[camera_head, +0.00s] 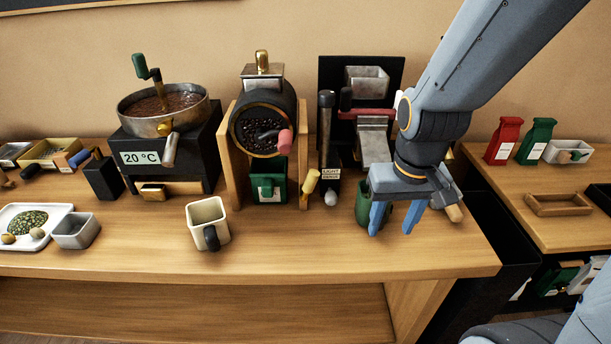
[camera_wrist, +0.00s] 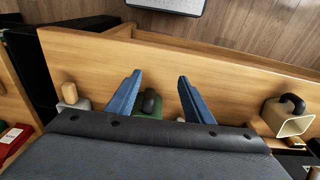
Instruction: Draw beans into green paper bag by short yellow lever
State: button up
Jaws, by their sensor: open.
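My gripper (camera_head: 393,232) is open at the front right of the counter, beside a dark green container (camera_head: 362,204) partly hidden by a finger. In the wrist view, my gripper (camera_wrist: 160,78) has its blue fingers apart around a green thing (camera_wrist: 147,130) with a black knob or handle; I cannot tell whether they touch it. A short yellow lever (camera_head: 310,183) stands right of the drum machine. Dark beans (camera_head: 258,131) show in the drum's round window. A green bag (camera_head: 535,141) with a white label stands on the right table. A green labelled object (camera_head: 268,188) sits under the drum.
A cream cup (camera_head: 207,220) with a dark handle stands at the front of the counter (camera_head: 300,255). A pan machine (camera_head: 165,150) is at left, a red bag (camera_head: 503,141) and wooden tray (camera_head: 557,204) at right. The front edge of the counter is mostly clear.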

aim_at(308, 182)
jog(key=c, duration=0.3)
jog(key=shift+w+r+m, duration=0.1)
jog(key=shift+w+m, duration=0.15)
jog(key=shift+m, duration=0.25)
jog(key=c, duration=0.4)
jog(key=w+m, duration=0.1)
jog(key=m, duration=0.2)
jog(key=w+r+m+y, duration=0.1)
jog(key=w+m, duration=0.1)
jog(key=m, duration=0.1)
jog(key=w+r+m+g+y, duration=0.1)
jog(key=m, duration=0.2)
jog(key=shift+w+a+r, duration=0.1)
jog(key=shift+w+a, duration=0.05)
jog(key=shift+w, duration=0.05)
grip_shut()
jog(key=w+a+r+m+y, duration=0.2)
jog(key=w+r+m+y, duration=0.3)
jog(key=w+m, duration=0.4)
jog(key=a+f+m+p, duration=0.1)
jog(key=a+f+p, duration=0.2)
jog(key=a+f, duration=0.3)
jog(key=shift+a+f+m+h, duration=0.2)
jog(key=shift+a+m+h, duration=0.15)
jog(key=shift+a, duration=0.9)
jog(key=shift+w, duration=0.1)
